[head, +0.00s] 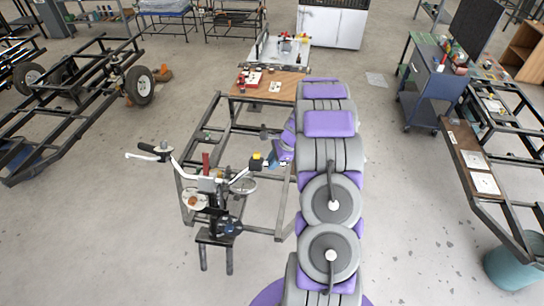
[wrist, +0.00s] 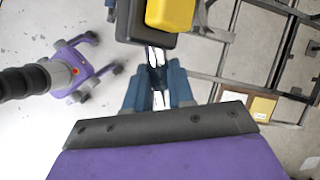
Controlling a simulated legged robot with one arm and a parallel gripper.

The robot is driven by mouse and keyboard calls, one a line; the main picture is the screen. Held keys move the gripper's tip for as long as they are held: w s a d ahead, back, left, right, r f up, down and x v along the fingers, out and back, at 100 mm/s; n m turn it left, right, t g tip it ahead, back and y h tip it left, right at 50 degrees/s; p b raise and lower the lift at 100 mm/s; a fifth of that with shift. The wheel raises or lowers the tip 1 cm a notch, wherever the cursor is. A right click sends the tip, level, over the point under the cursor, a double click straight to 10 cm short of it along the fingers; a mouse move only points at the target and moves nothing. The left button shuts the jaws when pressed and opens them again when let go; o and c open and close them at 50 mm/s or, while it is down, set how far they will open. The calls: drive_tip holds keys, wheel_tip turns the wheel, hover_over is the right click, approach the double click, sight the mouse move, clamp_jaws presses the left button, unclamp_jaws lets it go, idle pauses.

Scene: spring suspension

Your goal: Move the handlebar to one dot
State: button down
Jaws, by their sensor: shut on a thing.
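The handlebar (head: 208,181) sits on a dark stand with two legs. It has a black grip and a pale lever at its left end and a black and yellow block at its right end. My gripper (head: 272,163) is at that right end. In the wrist view, the blue fingers of my gripper (wrist: 156,92) are closed around a shiny metal part just under the black and yellow block (wrist: 168,16). A small red dot (wrist: 75,71) shows by the collar. The contact is partly hidden.
A dark metal frame (head: 232,131) with a wooden board (head: 270,88) stands behind the handlebar. A wheeled frame (head: 75,95) is at the left. A blue cart (head: 432,88) and another frame (head: 480,150) are at the right. The floor left of the stand is clear.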

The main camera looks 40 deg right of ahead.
drive_tip(key=shift+w+d+f+g+y+p, duration=0.15)
drive_tip(key=shift+w+d+g+y+p, duration=0.25)
drive_tip(key=shift+p, duration=1.1)
drive_tip(key=shift+w+d+f+g+y+p, duration=0.15)
drive_tip(key=shift+f+g+y+p, duration=0.15)
drive_tip(key=shift+f+p, duration=0.25)
drive_tip(key=c, duration=1.3)
unclamp_jaws()
drive_tip(key=shift+c, duration=0.2)
drive_tip(key=o, duration=0.4)
drive_tip(key=shift+d+f, duration=0.15)
drive_tip(key=shift+f, duration=0.05)
drive_tip(key=shift+r, duration=0.1)
